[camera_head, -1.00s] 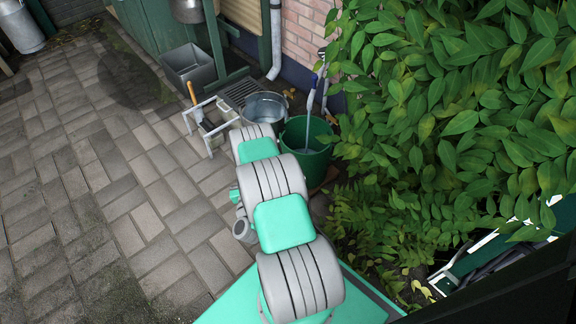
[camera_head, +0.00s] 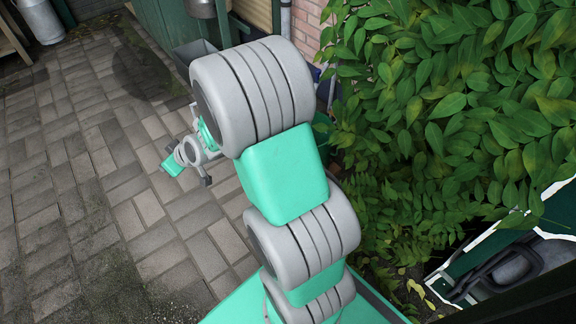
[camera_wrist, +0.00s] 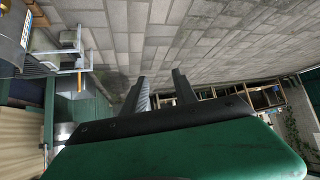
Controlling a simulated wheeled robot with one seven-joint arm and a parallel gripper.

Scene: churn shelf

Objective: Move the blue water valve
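I cannot make out the blue water valve in either current view. My arm covers the place by the brick wall and downpipe in the head view. My gripper (camera_wrist: 159,77) shows in the wrist view with its two dark fingers apart and nothing between them. Paving lies beyond the fingertips. In the head view the end of my arm is over the paving, left of the large grey arm joint.
Dense leafy plants (camera_head: 440,110) fill the right side. A grey bin (camera_head: 195,54) stands near the green woodwork at the back, partly hidden. A metal can (camera_head: 41,20) stands far left. Open paving (camera_head: 80,180) lies on the left. A green, white-edged object (camera_head: 480,245) is lower right.

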